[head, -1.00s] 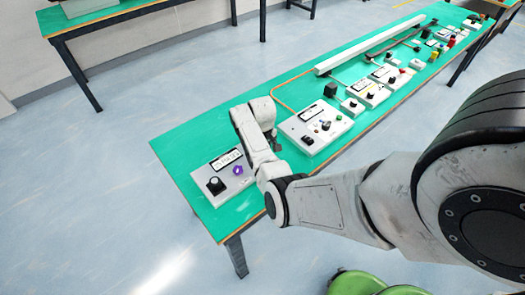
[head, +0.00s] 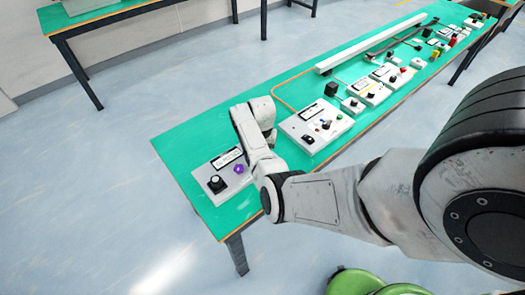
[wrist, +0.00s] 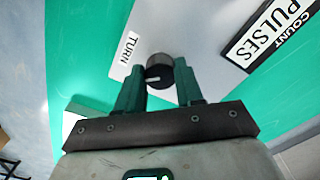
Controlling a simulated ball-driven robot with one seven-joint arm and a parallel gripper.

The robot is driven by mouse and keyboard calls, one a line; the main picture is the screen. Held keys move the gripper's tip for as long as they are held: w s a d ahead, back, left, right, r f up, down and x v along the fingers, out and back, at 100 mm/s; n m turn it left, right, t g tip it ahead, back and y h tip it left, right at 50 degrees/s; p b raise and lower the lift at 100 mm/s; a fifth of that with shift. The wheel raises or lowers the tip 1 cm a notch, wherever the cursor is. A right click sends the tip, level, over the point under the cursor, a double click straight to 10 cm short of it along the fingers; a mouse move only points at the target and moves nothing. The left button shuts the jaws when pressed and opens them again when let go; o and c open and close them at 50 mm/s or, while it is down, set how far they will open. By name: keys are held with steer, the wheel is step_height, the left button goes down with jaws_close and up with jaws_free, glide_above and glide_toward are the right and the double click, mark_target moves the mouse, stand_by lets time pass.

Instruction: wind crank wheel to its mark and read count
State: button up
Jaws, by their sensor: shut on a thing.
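In the wrist view a small black round wheel (wrist: 159,70) stands on a light grey panel (wrist: 188,42), with a short pale line on its face. My gripper (wrist: 159,74) has its two dark green fingers closed on the wheel's sides. A white label reading TURN (wrist: 127,52) lies left of the wheel. A black-framed plate reading COUNT PULSES (wrist: 268,36) is at the upper right, cut off by the picture's edge; no count number can be read. In the head view my arm hides the fingertips and the wheel.
The green bench (head: 180,139) runs to the back right. A near panel holds a black knob (head: 217,184) and a purple knob (head: 239,169). Another control box (head: 328,132) stands right of my arm, with several more behind.

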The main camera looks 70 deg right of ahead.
steer(key=m, duration=0.6)
steer(key=shift+w+m, duration=0.15)
steer(key=shift+m, duration=0.15)
steer(key=m, duration=0.5)
steer(key=shift+b, duration=0.4)
steer(key=o, duration=1)
steer(key=shift+o, duration=0.2)
step_height(320, 180, up, 11)
steer(key=shift+b, duration=0.35)
steer(key=shift+f, duration=0.1)
